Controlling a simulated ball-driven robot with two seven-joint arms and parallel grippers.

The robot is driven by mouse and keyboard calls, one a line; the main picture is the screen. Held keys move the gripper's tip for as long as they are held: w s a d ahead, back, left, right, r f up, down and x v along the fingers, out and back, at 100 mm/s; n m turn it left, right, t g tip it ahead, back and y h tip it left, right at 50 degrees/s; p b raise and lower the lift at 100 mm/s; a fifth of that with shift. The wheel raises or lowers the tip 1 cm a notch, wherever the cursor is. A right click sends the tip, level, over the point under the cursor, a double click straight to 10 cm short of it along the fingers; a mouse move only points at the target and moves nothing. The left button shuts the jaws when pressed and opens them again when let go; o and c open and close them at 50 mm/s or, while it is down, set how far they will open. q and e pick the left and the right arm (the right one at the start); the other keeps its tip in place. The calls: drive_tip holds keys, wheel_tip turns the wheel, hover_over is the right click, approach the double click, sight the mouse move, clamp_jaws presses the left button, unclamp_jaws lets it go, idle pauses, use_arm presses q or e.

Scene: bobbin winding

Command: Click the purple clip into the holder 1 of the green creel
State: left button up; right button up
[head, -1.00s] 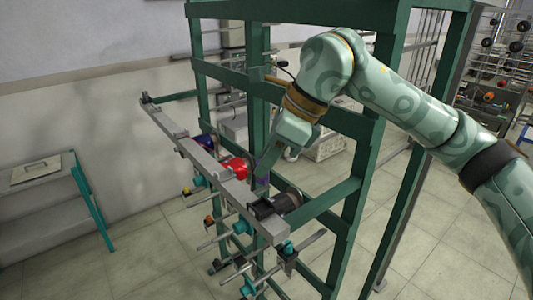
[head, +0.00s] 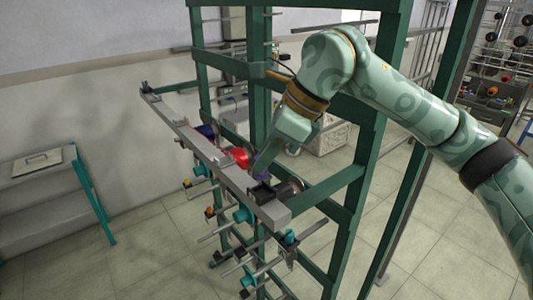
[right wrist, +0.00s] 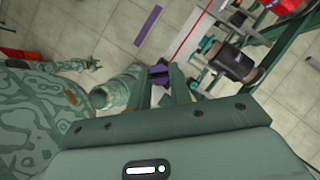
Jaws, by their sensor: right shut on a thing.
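The green creel (head: 352,185) stands in the middle of the head view, with a long grey rail (head: 183,133) along its near left side. My right gripper (head: 262,170) is between the red bobbin and the dark bobbin, close behind the rail. It is shut on the purple clip (head: 261,163), which is mostly hidden by the fingers there. In the right wrist view, the clip (right wrist: 158,76) sits between the two fingertips. I cannot tell which holder is holder 1 or whether the clip touches the rail.
Several rods with teal holders (head: 242,215) stick out below. A grey table (head: 40,195) stands at the left. Green uprights stand close to my right arm.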

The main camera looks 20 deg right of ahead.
sight(266, 177)
drive_tip(key=shift+f, duration=0.2)
drive_tip(key=shift+f+b, duration=1.55)
drive_tip(key=shift+f, duration=0.3)
drive_tip(key=o, duration=1)
drive_tip(key=shift+r, duration=0.1)
drive_tip(key=b+v, duration=0.1)
drive_tip(key=v, duration=1.5)
drive_tip(key=shift+d+r, duration=0.1)
